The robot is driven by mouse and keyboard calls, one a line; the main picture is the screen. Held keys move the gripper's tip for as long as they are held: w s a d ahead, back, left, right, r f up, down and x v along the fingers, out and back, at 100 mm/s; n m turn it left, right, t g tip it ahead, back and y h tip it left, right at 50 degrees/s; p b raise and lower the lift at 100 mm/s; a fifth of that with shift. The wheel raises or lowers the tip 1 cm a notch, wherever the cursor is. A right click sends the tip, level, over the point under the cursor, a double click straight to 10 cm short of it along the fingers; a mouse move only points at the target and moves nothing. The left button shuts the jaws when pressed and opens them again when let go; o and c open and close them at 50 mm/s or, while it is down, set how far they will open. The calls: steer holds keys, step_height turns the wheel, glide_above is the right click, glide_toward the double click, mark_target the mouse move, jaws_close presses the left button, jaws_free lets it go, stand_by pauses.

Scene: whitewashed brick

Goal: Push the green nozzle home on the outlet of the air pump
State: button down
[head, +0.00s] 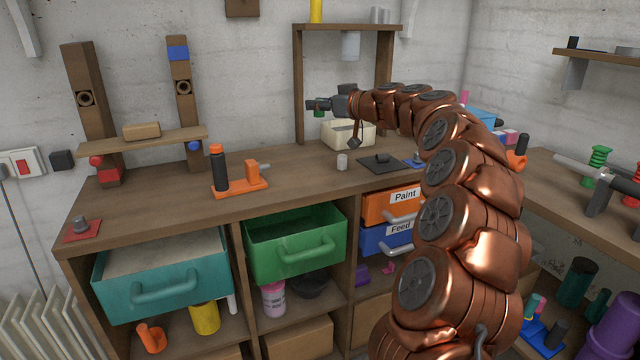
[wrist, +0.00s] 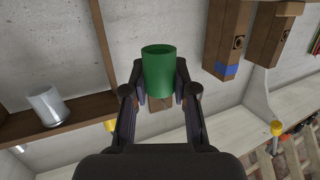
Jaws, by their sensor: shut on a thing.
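A green nozzle (wrist: 158,72), a plain short cylinder in the wrist view, is held between the two fingers of my gripper (wrist: 160,94). In the head view my gripper (head: 320,104) is in the air above the back of the bench, with a small bit of the green nozzle (head: 319,113) showing. An orange base with a black upright cylinder and an orange block (head: 238,180) stands on the bench, lower and to the left of my gripper.
A wooden frame with a shelf (head: 347,27) stands behind my gripper. A cream bin (head: 349,136), a small white cylinder (head: 342,161) and a dark plate (head: 380,163) are on the bench (head: 300,176). Teal (head: 165,275) and green (head: 296,240) drawers stand open below.

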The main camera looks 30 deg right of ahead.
steer(key=shift+s+r, duration=0.1)
stand_by(0.3)
steer(key=b, duration=0.1)
glide_above(322, 178)
steer(key=f, duration=1.3)
steer(key=shift+w+a, duration=0.15)
steer(key=shift+w, duration=0.05)
steer(key=shift+f+b, duration=0.95)
steer(key=shift+f, duration=1.35)
steer(key=shift+f+b, duration=0.2)
steer(key=shift+b, duration=0.1)
steer(key=c, duration=0.9)
jaws_free()
steer(key=shift+r+p, duration=0.25)
steer(key=shift+p, duration=0.7)
steer(key=shift+s+f, duration=0.1)
steer(key=shift+s, duration=0.15)
steer(key=v, duration=0.7)
steer(key=shift+r, duration=0.4)
